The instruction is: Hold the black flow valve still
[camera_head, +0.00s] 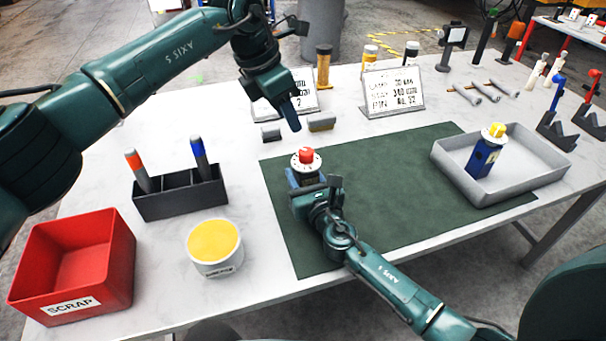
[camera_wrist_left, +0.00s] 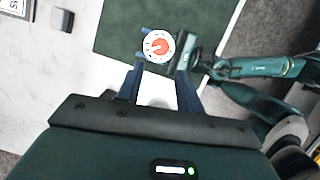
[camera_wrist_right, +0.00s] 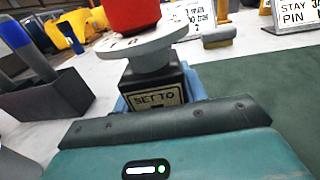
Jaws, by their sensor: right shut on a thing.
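The black flow valve (camera_head: 306,160) stands upright at the left end of the green mat, with a red knob on a white dial. In the right wrist view its black body (camera_wrist_right: 155,92) carries a label reading "SET TO", partly cut off. My right gripper (camera_head: 308,183) is shut on the body, its blue fingers on both sides. My left gripper (camera_head: 290,118) hangs above the valve, apart from it. In the left wrist view its two fingers (camera_wrist_left: 160,80) are spread and empty, with the dial (camera_wrist_left: 158,46) beyond their tips.
A grey tray (camera_head: 545,178) on the right holds a blue valve with a yellow knob (camera_head: 486,152). A black marker holder (camera_head: 180,200), a yellow-topped pot (camera_head: 215,262) and a red scrap bin (camera_head: 110,262) stand left. Sign stands (camera_head: 393,100) are behind. The mat's middle (camera_head: 390,190) is clear.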

